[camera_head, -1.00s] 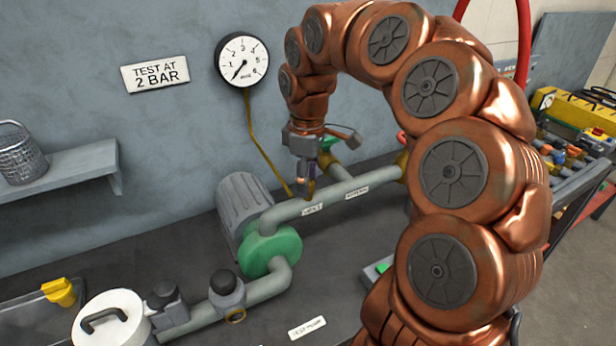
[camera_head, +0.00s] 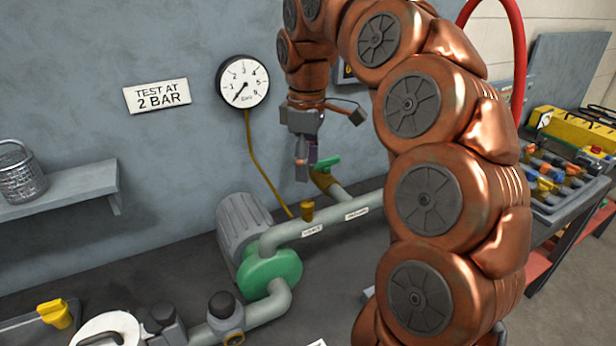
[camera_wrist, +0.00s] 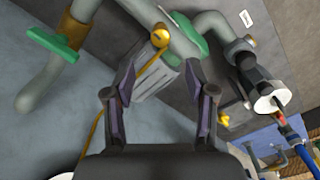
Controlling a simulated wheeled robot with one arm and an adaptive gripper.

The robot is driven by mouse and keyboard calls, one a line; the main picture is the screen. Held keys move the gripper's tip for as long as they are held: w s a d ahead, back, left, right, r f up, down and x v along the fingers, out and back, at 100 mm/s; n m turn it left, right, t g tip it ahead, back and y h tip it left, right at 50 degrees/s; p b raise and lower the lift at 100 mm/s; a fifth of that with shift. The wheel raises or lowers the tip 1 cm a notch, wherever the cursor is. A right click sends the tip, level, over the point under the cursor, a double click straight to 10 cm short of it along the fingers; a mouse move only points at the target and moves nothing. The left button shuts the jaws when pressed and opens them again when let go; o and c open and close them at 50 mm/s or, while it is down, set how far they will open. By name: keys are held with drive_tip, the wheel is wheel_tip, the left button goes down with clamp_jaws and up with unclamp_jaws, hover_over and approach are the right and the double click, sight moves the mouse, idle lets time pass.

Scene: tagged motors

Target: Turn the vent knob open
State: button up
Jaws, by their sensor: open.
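The vent knob (camera_head: 307,211) is a small brass-yellow knob on top of the grey-green pipe (camera_head: 287,236), just above a white label (camera_head: 312,230). In the wrist view the knob (camera_wrist: 160,38) lies beyond the fingertips, roughly midway between them. My gripper (camera_head: 303,177) hangs pointing down above the knob, apart from it. In the wrist view my gripper (camera_wrist: 160,66) has its two fingers spread with nothing held between them. The label's text is too small to read surely.
A green valve handle (camera_head: 327,163) on a brass body stands close right of my gripper. The pressure gauge (camera_head: 243,81) is on the wall with its needle at the low end. A grey motor (camera_head: 241,222) and green pump (camera_head: 270,271) stand left of the knob.

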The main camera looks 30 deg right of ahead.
drive_tip(key=shift+r, duration=1.45)
